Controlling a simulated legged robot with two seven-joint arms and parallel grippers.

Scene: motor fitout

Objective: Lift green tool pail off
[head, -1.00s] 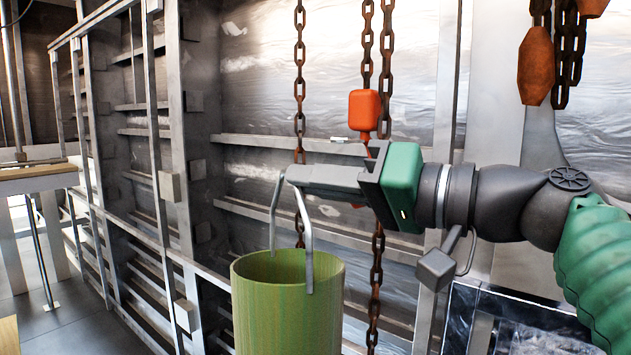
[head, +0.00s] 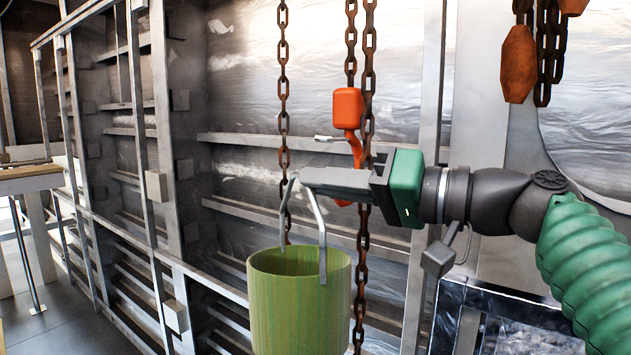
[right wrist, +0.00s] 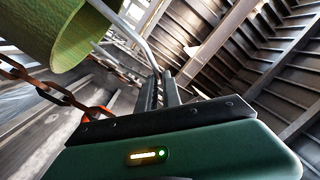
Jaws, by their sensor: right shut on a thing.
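The green tool pail (head: 300,315) is upright at the bottom centre of the head view, its base cut off by the frame. Its grey bail handle (head: 319,232) rises to my right gripper (head: 297,178), whose jaws are shut on the top of it. The pail hangs below the jaws. In the right wrist view the pail (right wrist: 40,35) is at the upper left, and its handle (right wrist: 138,42) runs down to the jaws (right wrist: 166,88). My left gripper is not in view.
Rusty chains hang behind the pail, one with an orange hook block (head: 347,108). Orange weights (head: 518,65) hang at the upper right. A ribbed metal wall (head: 240,170) stands behind. A wood-topped bench (head: 35,180) is at the left.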

